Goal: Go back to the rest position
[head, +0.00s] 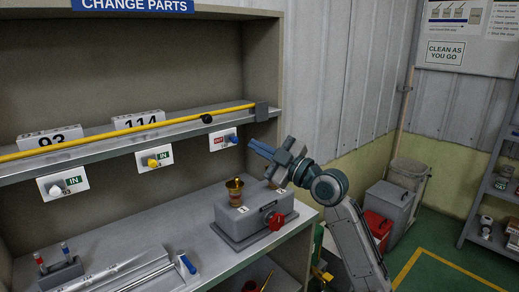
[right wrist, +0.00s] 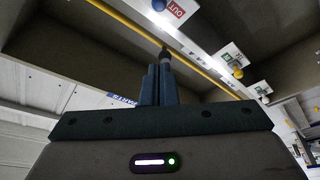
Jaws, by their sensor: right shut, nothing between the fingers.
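My right gripper (head: 257,147) is raised in front of the shelf's right end, above the grey box (head: 240,232) with a brass cup (head: 235,192) and red knob (head: 276,221). Its fingers point left, toward the OUT label (head: 222,139) with a blue knob (head: 231,138), and look apart from it. In the right wrist view the two fingers (right wrist: 158,72) are together with nothing between them. The OUT label (right wrist: 175,8) shows beyond them there. My left gripper is in neither view.
Two IN labels (head: 154,158) (head: 63,184) hang on the shelf front. A small rack (head: 60,270) stands on the lower bench. Grey and red bins (head: 388,208) (head: 378,225) stand behind my right arm.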

